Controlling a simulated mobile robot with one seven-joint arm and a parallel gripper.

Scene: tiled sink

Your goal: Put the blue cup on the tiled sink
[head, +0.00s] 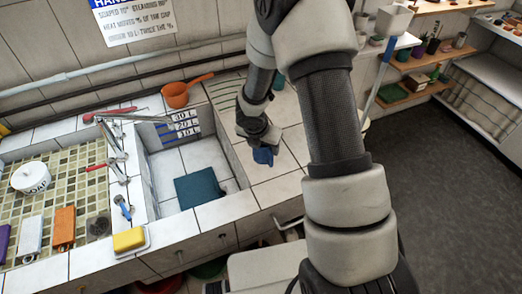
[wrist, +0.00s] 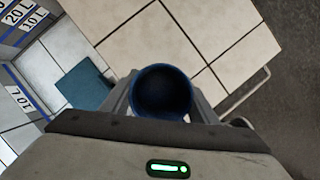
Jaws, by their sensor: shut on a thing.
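The blue cup (head: 263,157) is in my gripper (head: 262,144), over the white tiled top on the right side of the tiled sink (head: 268,192). In the wrist view, the blue cup (wrist: 162,92) shows its open, dark mouth to the camera. The fingers of my gripper (wrist: 160,98) are on both sides of it, shut on it. White tiles of the sink top (wrist: 165,40) lie beneath the cup. I cannot tell whether the cup's base touches the tiles.
The sunken basin (head: 180,160) lies left of the cup, with a teal square (head: 200,188) on its floor. An orange pan (head: 185,92) stands behind the basin. A yellow sponge (head: 129,239) lies at the front left. The tiles around the cup look clear.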

